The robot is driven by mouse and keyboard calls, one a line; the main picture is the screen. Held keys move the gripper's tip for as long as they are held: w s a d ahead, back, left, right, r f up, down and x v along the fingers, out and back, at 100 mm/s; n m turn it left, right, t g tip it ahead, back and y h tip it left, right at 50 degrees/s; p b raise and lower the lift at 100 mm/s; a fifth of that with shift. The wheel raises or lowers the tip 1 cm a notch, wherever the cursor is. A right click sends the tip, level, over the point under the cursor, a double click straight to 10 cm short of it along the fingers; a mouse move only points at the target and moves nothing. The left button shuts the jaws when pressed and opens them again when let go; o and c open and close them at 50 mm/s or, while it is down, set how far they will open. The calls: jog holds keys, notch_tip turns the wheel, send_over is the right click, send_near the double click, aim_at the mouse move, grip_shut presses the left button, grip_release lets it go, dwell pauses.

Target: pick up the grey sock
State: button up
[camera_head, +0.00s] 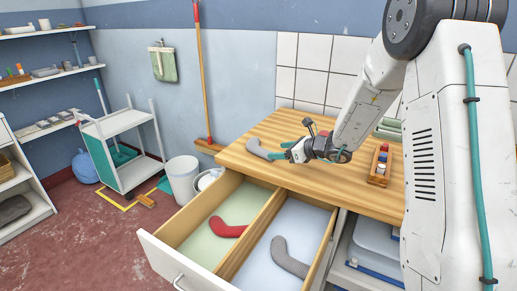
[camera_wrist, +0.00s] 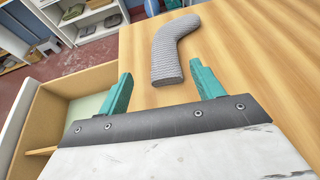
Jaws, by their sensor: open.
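A grey ribbed sock (camera_head: 263,151) lies bent on the wooden tabletop near its left edge. In the wrist view this sock (camera_wrist: 167,55) lies just ahead of my gripper, its near end close to the gap between the fingertips. My gripper (camera_head: 284,151) is open, low over the tabletop, with teal fingers; the fingers (camera_wrist: 160,77) are apart with nothing held between them. A second grey sock (camera_head: 290,258) lies in the right compartment of the open drawer. A red sock (camera_head: 228,228) lies in the left compartment.
The open drawer (camera_head: 160,255) juts out below the tabletop (camera_head: 250,133). A small wooden box of spools (camera_head: 378,180) stands right of my gripper. A white bucket (camera_head: 183,180), a broom (camera_head: 203,80) and a white trolley (camera_head: 125,122) stand at the left.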

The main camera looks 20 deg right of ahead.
aim_at(266, 151)
jog(key=shift+w+a+f, duration=0.1)
jog(key=shift+w+f, duration=0.15)
jog(key=shift+w, duration=0.1)
jog(key=x, duration=0.7)
jog(key=shift+w+r, duration=0.1)
jog(key=shift+w, duration=0.05)
jog(key=c, duration=1.1)
